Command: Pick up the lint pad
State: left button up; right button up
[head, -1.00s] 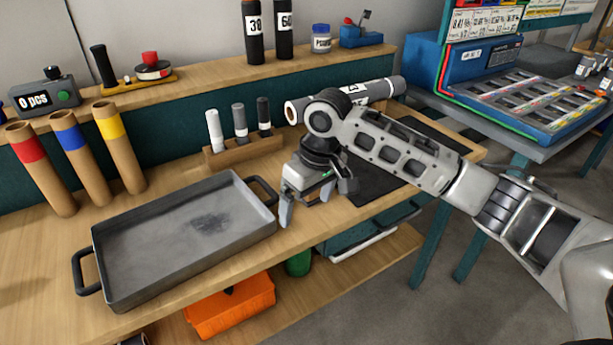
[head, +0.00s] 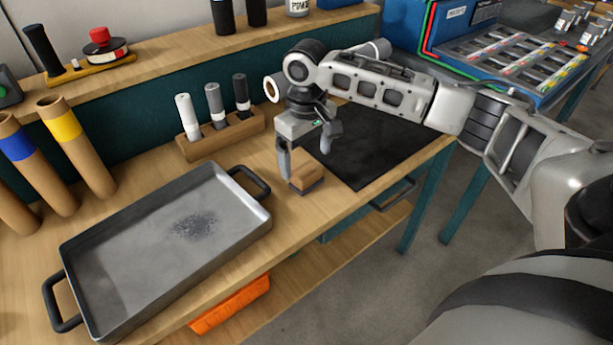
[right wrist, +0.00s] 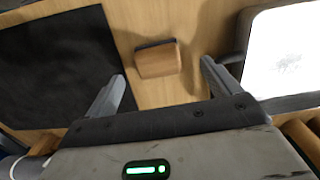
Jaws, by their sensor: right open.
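The lint pad looks like a small wooden block with a dark underside (head: 306,178), lying on the wooden bench between the metal tray and the black mat. My right gripper (head: 306,157) is open just above it, with a finger on either side in the head view. In the right wrist view the block (right wrist: 158,60) lies beyond and between the two open fingertips of the gripper (right wrist: 163,75), apart from them. My left gripper is not in view.
A grey metal tray (head: 100,245) with dark specks on its floor stands to the left. A black mat (head: 375,150) lies to the right. A wooden rack (head: 222,135) with several small rollers stands behind. Cardboard tubes (head: 88,160) are at the left.

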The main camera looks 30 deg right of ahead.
aim_at(307, 170)
jog(key=f, duration=0.5)
jog(key=shift+w+d+f, duration=0.2)
jog(key=shift+f, duration=0.1)
jog(key=c, duration=1.1)
